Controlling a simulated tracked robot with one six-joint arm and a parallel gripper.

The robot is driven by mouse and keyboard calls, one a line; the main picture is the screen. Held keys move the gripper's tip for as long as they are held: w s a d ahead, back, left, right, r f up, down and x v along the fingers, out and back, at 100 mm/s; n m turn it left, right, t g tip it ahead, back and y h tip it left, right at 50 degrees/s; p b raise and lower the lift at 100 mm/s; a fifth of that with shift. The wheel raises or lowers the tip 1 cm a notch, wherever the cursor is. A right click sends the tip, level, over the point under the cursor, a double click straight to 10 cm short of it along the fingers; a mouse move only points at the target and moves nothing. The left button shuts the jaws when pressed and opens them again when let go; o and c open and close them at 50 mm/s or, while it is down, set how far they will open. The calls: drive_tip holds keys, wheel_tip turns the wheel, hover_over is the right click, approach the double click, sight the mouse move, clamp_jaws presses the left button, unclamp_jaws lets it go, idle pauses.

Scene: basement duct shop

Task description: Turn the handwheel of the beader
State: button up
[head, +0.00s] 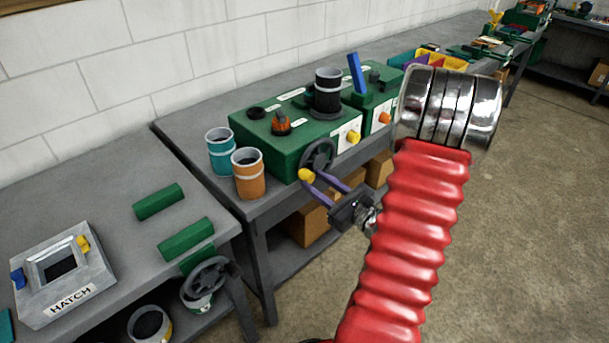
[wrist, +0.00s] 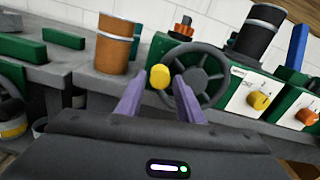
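A dark grey spoked handwheel (head: 318,157) is on the front of a green machine (head: 272,143) on the bench. I take this machine for the beader; its labels are too small to read. The handwheel also shows in the wrist view (wrist: 203,75), with a yellow crank knob (wrist: 160,76) at its left side. The knob shows in the head view (head: 306,175) too. My gripper (head: 314,180) has two purple fingers spread apart, with nothing clamped. In the wrist view its fingertips (wrist: 158,83) frame the knob from either side; I cannot tell whether they touch it.
An orange cup (head: 249,173) and a teal cup (head: 221,151) stand left of the machine. A black cylinder (head: 327,92) rises from its top. Yellow (head: 353,137) and orange (head: 384,118) knobs sit to the right. Another handwheel (head: 206,284) is at the lower left, near a hatch box (head: 60,300).

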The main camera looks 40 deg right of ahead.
sight(311, 179)
drive_tip(key=shift+w, duration=2.55)
drive_tip(key=shift+c, duration=0.6)
clamp_jaws()
drive_tip(key=shift+a, duration=0.25)
drive_tip(key=shift+d, duration=0.15)
